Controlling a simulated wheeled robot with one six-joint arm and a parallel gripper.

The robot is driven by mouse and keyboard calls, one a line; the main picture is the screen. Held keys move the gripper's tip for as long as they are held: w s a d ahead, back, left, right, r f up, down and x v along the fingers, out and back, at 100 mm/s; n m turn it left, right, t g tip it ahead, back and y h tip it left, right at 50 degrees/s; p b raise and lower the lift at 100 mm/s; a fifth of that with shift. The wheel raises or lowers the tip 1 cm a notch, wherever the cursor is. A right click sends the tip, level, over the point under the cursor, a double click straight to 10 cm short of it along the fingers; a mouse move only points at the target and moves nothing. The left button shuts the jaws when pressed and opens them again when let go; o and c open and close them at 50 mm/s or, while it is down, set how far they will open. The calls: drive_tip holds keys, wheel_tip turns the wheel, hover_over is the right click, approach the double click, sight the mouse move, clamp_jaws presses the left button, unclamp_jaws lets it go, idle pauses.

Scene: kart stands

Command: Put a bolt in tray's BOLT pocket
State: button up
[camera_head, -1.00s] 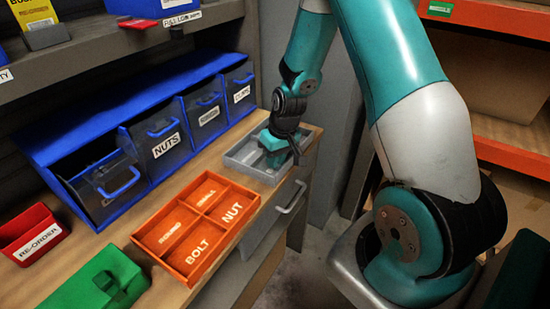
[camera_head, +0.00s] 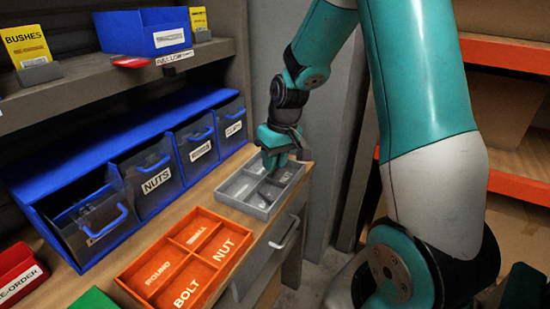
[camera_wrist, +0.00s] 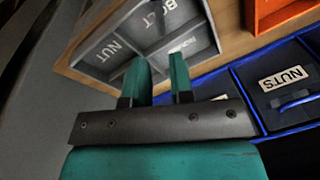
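The grey tray (camera_head: 236,205) lies on the bench and has several pockets. In the wrist view its BOLT pocket (camera_wrist: 150,22) and NUT pocket (camera_wrist: 112,47) show lettered floors. An orange tray (camera_head: 131,284) sits left of it, with its own BOLT pocket (camera_head: 186,293). My gripper (camera_head: 272,160) is over the far end of the grey tray, a little above it. In the wrist view its two teal fingers (camera_wrist: 160,65) are apart with nothing visible between them.
A blue bin unit (camera_head: 125,130) stands along the back of the bench, its leftmost bin (camera_head: 95,226) tilted open with dark contents. A red re-order box (camera_head: 20,275) and a green object (camera_head: 94,300) are at the left front. A shelf (camera_head: 90,62) overhangs the bins.

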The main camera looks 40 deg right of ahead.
drive_tip(key=s+a+r+n+y, duration=0.1)
drive_tip(key=s+a+r, duration=0.15)
drive_tip(key=a, duration=0.25)
drive_tip(key=s+a+r+n, duration=0.2)
drive_tip(key=a+r, duration=0.1)
drive_tip(key=a, duration=0.2)
drive_tip(key=s+a+r+n+y, duration=0.1)
drive_tip(key=s+a+r, duration=0.2)
drive_tip(key=a, duration=0.2)
drive_tip(key=s+a+r+n+g, duration=0.1)
drive_tip(key=s+a+r+n, duration=0.2)
drive_tip(key=s+a, duration=0.6)
drive_tip(key=s, duration=0.3)
drive_tip(key=shift+s+r+n+y, duration=0.3)
drive_tip(key=shift+s+y, duration=0.1)
drive_tip(key=shift+c, duration=0.2)
